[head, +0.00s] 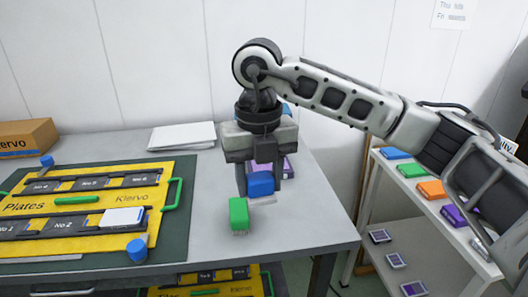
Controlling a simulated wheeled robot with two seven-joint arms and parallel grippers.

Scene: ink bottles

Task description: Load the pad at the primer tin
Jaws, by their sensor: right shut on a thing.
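My right gripper (264,178) points down over the right part of the grey table. It is shut on a blue block (260,184) with a pale grey lower edge, which looks like the pad. I cannot tell whether the block touches anything below. A green block (239,214) with a pale underside is just in front and to the left of it. A purple thing (289,169) is behind the gripper, mostly hidden by it, with a bit of blue (287,109) higher up. I cannot tell which of these is the primer tin. My left gripper is out of view.
A yellow plate board (75,203) with green handles lies on a dark mat at left, with a white-topped block (123,217) and a blue round knob (137,250). White paper (182,136) and a cardboard box (28,138) are behind. A shelf (383,176) with coloured blocks stands right.

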